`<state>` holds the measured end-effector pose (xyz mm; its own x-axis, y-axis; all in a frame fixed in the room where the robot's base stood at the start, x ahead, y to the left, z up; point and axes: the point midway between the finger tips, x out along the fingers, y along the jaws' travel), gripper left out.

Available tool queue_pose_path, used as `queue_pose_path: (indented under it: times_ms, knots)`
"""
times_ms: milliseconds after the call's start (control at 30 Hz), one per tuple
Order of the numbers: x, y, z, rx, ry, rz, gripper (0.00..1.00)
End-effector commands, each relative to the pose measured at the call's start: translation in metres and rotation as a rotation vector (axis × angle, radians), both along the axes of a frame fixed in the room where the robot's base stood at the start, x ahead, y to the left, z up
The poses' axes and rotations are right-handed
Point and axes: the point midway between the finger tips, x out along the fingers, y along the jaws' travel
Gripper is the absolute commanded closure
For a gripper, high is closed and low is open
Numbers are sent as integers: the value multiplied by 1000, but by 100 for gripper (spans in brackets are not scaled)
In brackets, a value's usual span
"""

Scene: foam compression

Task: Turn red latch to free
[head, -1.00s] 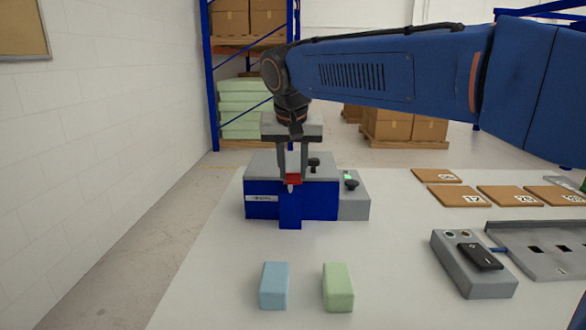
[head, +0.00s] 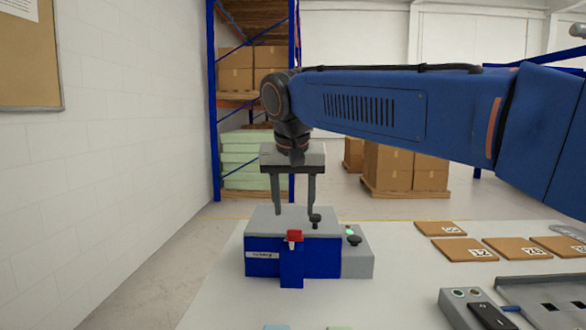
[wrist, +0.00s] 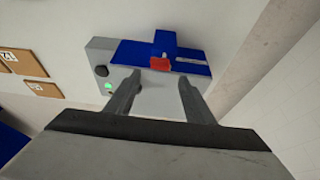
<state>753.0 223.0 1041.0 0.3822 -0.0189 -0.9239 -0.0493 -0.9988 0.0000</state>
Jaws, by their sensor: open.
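The red latch (head: 294,236) sits at the top of a blue upright block on the front of a blue and grey box (head: 262,264). In the wrist view the latch (wrist: 160,64) lies at the foot of the blue block, between and beyond the fingertips. My gripper (head: 293,210) is open and empty, pointing down over the box's grey top, above and apart from the latch. Its two fingers also show in the wrist view (wrist: 158,77). I cannot tell the latch's exact turn angle.
A grey side unit (head: 357,262) with a black knob and a lit green light adjoins the box. Numbered brown tiles (head: 490,249) lie at the right. A grey control box (head: 470,310) and a metal plate (head: 545,295) are front right. The table left of the box is clear.

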Motion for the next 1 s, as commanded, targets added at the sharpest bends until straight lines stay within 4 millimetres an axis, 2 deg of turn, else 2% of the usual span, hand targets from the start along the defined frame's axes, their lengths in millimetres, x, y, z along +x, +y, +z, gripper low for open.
queue_pose_path:
  times_ms: [33, 300, 500, 700, 1000]
  knots:
    - [-4, 1, 11, 2, -2, 1, 52]
    - [-24, 2, 60, 2, -2, 1, 52]
    - [-35, 2, 86, 2, -1, 1, 52]
    - [-40, 2, 97, 0, 0, 0, 52]
    - [-41, 2, 98, 0, 0, 0, 52]
